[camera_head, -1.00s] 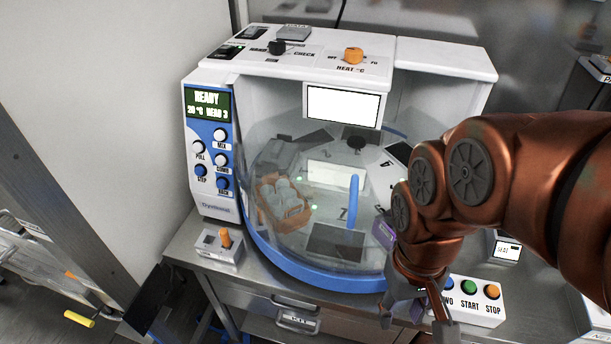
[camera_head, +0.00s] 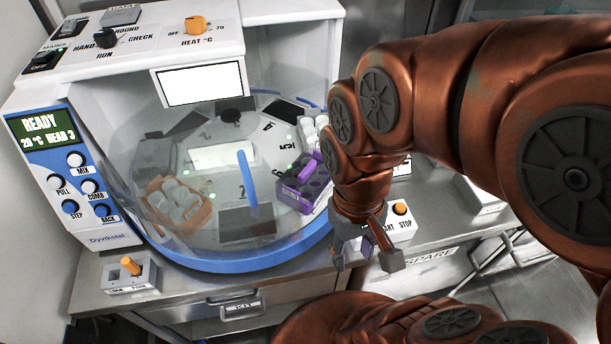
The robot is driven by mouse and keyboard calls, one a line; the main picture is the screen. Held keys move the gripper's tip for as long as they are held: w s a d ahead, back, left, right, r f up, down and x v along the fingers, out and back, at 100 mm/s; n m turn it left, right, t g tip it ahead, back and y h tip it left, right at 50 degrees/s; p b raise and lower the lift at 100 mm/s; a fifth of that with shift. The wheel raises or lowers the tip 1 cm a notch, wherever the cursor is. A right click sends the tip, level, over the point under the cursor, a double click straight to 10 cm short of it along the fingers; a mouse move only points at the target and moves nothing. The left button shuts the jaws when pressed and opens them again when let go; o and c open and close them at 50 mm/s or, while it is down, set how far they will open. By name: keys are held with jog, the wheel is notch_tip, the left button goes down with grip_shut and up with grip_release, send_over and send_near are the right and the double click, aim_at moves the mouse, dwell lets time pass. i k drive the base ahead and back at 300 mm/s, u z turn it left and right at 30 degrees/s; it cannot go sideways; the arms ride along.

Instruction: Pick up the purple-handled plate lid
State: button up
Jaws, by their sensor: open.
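My gripper (camera_head: 366,260) hangs in front of the round machine, near its front right edge and beside the button box. Its fingers are apart. A small purple patch (camera_head: 367,246) shows between them; I cannot tell whether it is the lid's handle. Inside the machine, behind the clear curved cover, a purple rack (camera_head: 292,194) has a purple bar (camera_head: 309,166) at its top. I cannot tell whether this bar belongs to a plate lid. No plate lid shows clearly; my arm hides part of the bench and the machine's right side.
The white machine (camera_head: 120,75) has a clear cover with a blue handle (camera_head: 246,180) and a blue rim (camera_head: 235,262). An orange rack (camera_head: 180,207) is inside. A switch box (camera_head: 130,276) stands at front left. The button box (camera_head: 402,222) is close to my gripper.

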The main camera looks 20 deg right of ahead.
aim_at(308, 174)
jog(key=z, duration=1)
jog(key=k, duration=0.85)
jog(key=u, duration=1.65)
jog(key=i, duration=0.5)
